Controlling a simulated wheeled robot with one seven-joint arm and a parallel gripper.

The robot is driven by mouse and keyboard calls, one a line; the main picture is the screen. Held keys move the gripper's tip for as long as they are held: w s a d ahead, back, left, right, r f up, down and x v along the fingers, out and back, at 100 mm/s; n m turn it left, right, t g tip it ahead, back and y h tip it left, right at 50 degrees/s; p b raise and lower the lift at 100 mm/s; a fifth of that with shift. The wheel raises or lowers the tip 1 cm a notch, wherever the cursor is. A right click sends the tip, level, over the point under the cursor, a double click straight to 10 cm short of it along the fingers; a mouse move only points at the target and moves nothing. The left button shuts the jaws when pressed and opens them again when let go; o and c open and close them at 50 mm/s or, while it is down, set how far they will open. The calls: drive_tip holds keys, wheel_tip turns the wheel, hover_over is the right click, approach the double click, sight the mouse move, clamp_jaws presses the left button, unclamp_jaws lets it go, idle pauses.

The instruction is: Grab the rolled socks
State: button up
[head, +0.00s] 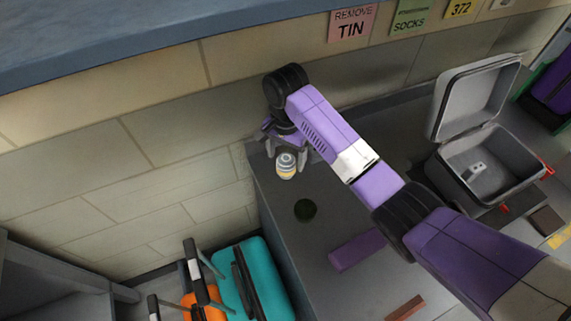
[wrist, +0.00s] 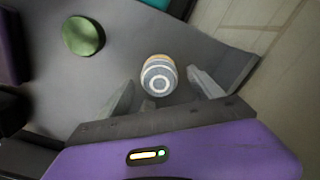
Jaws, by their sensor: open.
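The rolled socks (head: 286,165), a small roll with grey, white and yellowish bands, are at the far left end of the grey conveyor surface (head: 275,204). In the wrist view the rolled socks (wrist: 158,76) show a pale ring pattern on the face towards me. My gripper (head: 284,153) is at the socks, its fingers spread. In the wrist view my open gripper (wrist: 160,78) has one finger on each side of the socks, with a visible gap on both sides. I cannot tell whether the socks rest on the surface below.
A round green object (wrist: 83,36) lies near the socks. A purple block (head: 357,250) and a brown block (head: 405,307) lie farther along. An open grey case (head: 490,160) stands at right. A teal suitcase (head: 255,270) stands below left. A wall (head: 160,140) runs behind.

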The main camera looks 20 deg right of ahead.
drive_tip(key=shift+f+p, duration=0.3)
drive_tip(key=shift+f, duration=1.85)
drive_tip(key=c, duration=1.5)
